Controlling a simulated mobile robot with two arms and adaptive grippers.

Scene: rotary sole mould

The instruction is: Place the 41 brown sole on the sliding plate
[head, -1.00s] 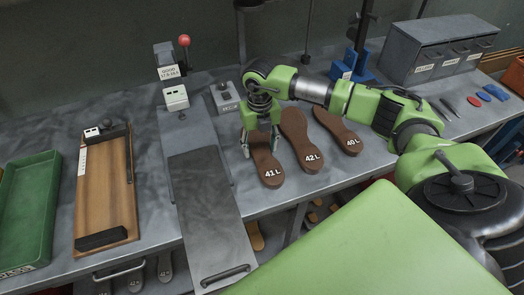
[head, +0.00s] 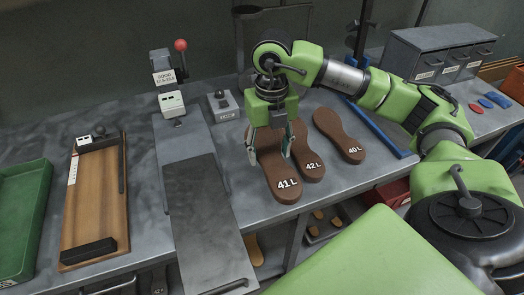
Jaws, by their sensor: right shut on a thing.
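The brown sole marked 41 L (head: 283,180) is in my right gripper (head: 270,150), whose fingers are shut on its two long edges near the middle. It seems to be raised a little above the bench and now covers part of the sole marked 42 L (head: 312,168). The sole marked 40 L (head: 342,138) lies to the right on the bench. The sliding plate (head: 203,215) is the dark flat plate left of the held sole, with a handle at its front end, and it is empty. My left gripper is out of view.
A wooden board with a stop block (head: 92,200) and a green tray (head: 22,215) are at the left. A gauge post with a red knob (head: 180,46) stands behind the plate. A small grey box (head: 222,103) is near the gripper. Grey drawers (head: 440,50) stand at the back right.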

